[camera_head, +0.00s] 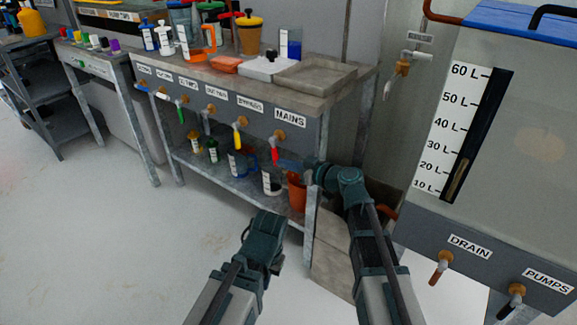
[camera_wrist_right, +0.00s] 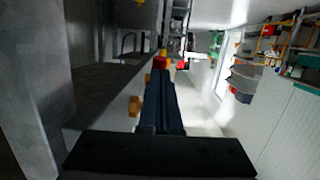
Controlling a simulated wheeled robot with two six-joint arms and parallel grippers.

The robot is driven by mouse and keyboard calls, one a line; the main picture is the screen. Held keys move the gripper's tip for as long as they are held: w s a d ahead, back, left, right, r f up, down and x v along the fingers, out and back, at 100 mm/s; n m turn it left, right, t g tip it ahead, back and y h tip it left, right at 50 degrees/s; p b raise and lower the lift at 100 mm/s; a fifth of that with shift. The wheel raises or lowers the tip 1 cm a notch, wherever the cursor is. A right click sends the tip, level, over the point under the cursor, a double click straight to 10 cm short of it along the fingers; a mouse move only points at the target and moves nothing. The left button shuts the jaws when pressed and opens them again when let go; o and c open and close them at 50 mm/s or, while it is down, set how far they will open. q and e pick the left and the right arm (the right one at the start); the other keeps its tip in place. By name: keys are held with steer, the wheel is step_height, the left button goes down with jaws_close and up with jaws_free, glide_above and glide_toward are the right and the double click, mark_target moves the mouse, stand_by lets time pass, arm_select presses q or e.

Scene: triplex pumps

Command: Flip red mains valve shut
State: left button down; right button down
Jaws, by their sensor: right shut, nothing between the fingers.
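The red mains valve handle (camera_head: 275,156) hangs downward below a brass fitting (camera_head: 279,136) under the MAINS label (camera_head: 290,117) on the bench front. My right gripper (camera_head: 285,163) reaches in from the right, beside the lower part of the handle. Its fingers are shut with nothing between them. In the right wrist view the shut fingers (camera_wrist_right: 161,85) point toward a small red part (camera_wrist_right: 160,62) at their tip, and whether they touch it I cannot tell. A brass fitting (camera_wrist_right: 134,105) shows left of the fingers. My left arm is low in the head view, with no fingers visible.
Other coloured valves line the bench front, the nearest being yellow (camera_head: 238,140). An orange bucket (camera_head: 297,192) and bottles stand on the lower shelf (camera_head: 222,177). A large tank (camera_head: 500,140) with DRAIN and PUMPS valves stands on the right. The floor at left is clear.

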arm_select(q)
steer(key=shift+f, duration=0.3)
arm_select(e)
steer(key=shift+w+a+f, duration=0.2)
steer(key=shift+a+f, duration=0.1)
steer(key=shift+w+a, duration=0.1)
stand_by(0.3)
